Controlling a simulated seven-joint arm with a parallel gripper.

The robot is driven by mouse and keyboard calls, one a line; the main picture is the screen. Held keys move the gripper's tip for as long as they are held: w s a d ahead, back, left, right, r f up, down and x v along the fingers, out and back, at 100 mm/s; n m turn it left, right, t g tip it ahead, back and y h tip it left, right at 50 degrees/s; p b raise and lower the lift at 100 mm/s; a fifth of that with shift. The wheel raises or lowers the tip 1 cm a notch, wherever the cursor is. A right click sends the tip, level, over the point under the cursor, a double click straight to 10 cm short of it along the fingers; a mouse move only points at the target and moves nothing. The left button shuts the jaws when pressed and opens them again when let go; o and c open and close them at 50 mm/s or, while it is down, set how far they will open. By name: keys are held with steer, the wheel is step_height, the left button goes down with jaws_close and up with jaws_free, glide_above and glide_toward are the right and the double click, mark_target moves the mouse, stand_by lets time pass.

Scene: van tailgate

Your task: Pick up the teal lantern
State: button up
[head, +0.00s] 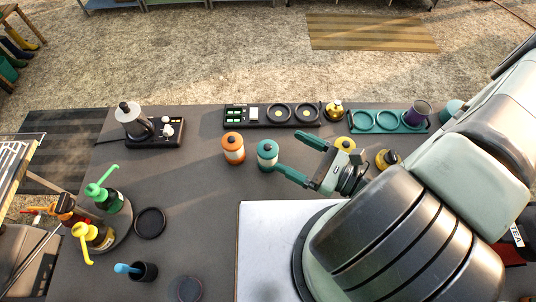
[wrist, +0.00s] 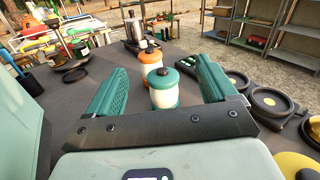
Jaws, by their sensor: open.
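The teal lantern (head: 267,155) stands upright on the dark tabletop, with a teal top and a pale body. In the wrist view the teal lantern (wrist: 163,88) stands ahead, between the two fingers in the picture. My gripper (head: 294,157) is open, its teal fingers just right of the lantern and pointing toward it. In the wrist view my gripper (wrist: 160,88) shows both fingers spread wide with nothing held. In the head view the finger tips look close to the lantern; I cannot tell whether they touch it.
An orange lantern (head: 233,148) stands just left of the teal one. A black tray (head: 228,115) and a teal ring tray (head: 375,111) lie along the back edge. A brass pot (head: 334,110) stands between them. Pump bottles (head: 108,196) stand at left.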

mark_target(276, 159)
step_height(276, 159, down, 7)
steer(key=shift+f, duration=0.1)
steer(key=shift+x, duration=3.75)
steer(key=shift+f, duration=0.1)
steer(key=c, duration=1.1)
